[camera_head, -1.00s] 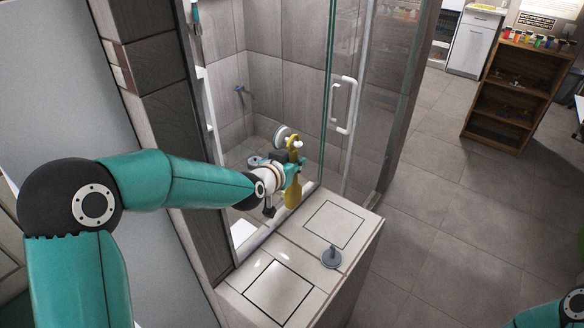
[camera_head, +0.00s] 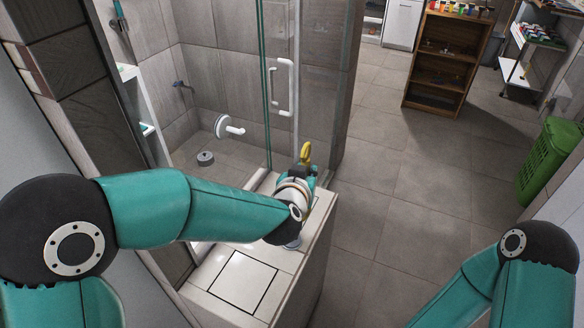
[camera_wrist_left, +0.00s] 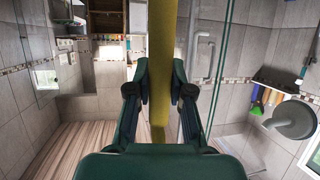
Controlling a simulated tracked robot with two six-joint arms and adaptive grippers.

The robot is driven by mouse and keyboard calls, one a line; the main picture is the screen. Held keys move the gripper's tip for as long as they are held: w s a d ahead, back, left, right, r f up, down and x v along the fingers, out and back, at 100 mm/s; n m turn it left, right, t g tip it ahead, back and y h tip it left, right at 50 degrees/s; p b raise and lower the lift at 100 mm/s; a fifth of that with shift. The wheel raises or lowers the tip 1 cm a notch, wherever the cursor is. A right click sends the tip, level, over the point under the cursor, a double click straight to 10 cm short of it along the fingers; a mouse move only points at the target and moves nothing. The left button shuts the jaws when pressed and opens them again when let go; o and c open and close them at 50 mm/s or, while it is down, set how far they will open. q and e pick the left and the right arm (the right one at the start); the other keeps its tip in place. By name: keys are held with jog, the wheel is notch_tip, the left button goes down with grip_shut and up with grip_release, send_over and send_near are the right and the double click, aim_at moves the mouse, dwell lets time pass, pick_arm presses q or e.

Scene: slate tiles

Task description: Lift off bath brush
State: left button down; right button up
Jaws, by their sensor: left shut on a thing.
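The yellow bath brush (camera_head: 306,152) is in my left gripper (camera_head: 307,173), which is shut on it above the tiled ledge. In the head view only its upper part shows above my wrist; the rest is hidden. In the left wrist view the brush (camera_wrist_left: 160,65) runs upright between the two fingers (camera_wrist_left: 160,95). A round grey wall hook with a white peg (camera_head: 224,127) is in the shower, left of and apart from the brush, with nothing on its peg. It also shows at the right of the left wrist view (camera_wrist_left: 291,119). My right gripper is out of view.
The pale tiled ledge (camera_head: 205,291) lies under my left arm. A grey object (camera_head: 292,244) on it is partly hidden by my arm. The glass door with a white handle (camera_head: 281,88) stands behind the gripper. Open floor lies right, with a green basket (camera_head: 549,160).

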pick_arm(q)
jog(key=shift+r, duration=0.2)
jog(key=shift+r+p, duration=1.1)
jog(key=shift+p, duration=0.05)
